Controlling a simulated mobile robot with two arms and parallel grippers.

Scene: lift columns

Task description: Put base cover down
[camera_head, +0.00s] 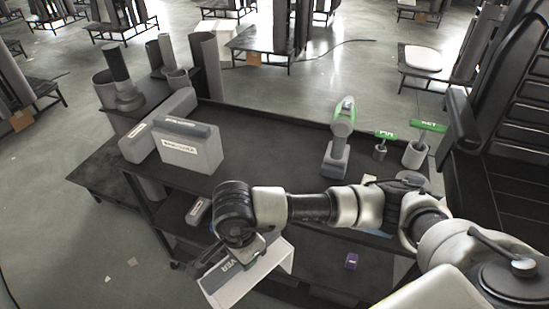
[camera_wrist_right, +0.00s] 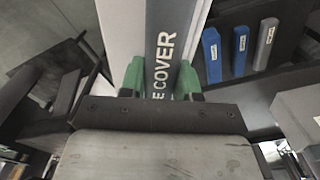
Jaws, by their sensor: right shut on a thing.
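The base cover (camera_head: 262,278) is a white, angled panel with a dark grey strip lettered "VER" in the head view. My right gripper (camera_head: 240,256) reaches over the cart from the right and is shut on the cover at the cart's front side. In the right wrist view, the green fingertips of my right gripper (camera_wrist_right: 159,78) sit on both sides of the dark strip of the base cover (camera_wrist_right: 165,40), lettered "E COVER". Whether the cover's underside touches anything is hidden. My left gripper is not in view.
A dark cart top (camera_head: 260,130) holds grey boxes (camera_head: 190,150) at left, a power tool (camera_head: 338,140) and green-handled tools (camera_head: 425,130) at right. Blue and grey blocks (camera_wrist_right: 240,45) lie right of the cover. The cart top's middle is clear.

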